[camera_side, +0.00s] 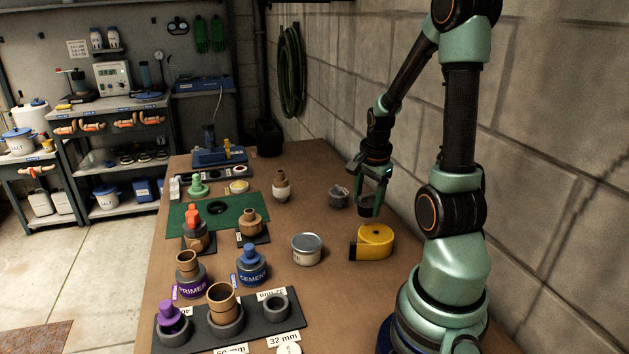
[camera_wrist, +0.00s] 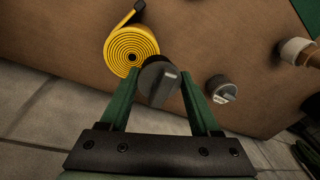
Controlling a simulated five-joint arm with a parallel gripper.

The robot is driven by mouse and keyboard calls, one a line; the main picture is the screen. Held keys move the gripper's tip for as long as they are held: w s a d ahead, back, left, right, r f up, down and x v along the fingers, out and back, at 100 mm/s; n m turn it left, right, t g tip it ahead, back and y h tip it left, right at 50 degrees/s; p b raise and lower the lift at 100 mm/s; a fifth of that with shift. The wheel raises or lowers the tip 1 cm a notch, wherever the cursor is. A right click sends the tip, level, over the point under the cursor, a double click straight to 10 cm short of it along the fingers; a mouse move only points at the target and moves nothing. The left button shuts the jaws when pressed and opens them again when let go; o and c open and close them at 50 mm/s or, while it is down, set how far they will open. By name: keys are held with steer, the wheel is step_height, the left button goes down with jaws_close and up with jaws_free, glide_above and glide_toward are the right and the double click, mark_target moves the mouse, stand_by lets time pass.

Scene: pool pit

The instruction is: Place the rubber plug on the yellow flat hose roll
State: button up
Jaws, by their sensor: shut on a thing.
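The yellow flat hose roll (camera_side: 374,240) lies on the brown bench near the wall, its loose end pointing left. In the wrist view its coiled top (camera_wrist: 131,50) shows just up and left of my gripper. My gripper (camera_side: 372,187) is shut on a dark grey rubber plug (camera_side: 370,205), which hangs above the bench behind the roll in the side view. In the wrist view the plug (camera_wrist: 158,82) sits between the green fingers, its top bar facing the camera. The plug overlaps the roll's edge in that view, but the two look apart.
A grey fitting (camera_side: 339,196) stands left of my gripper, and also shows in the wrist view (camera_wrist: 221,88). A round tin (camera_side: 306,249) stands left of the roll. A green mat (camera_side: 180,217) and several bottles and fittings fill the bench's left side. The block wall is close on the right.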

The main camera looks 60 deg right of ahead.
mark_target(366, 214)
steer(key=shift+f, duration=1.95)
steer(key=shift+f, duration=0.15)
steer(key=o, duration=1.4)
steer(key=shift+c, duration=0.2)
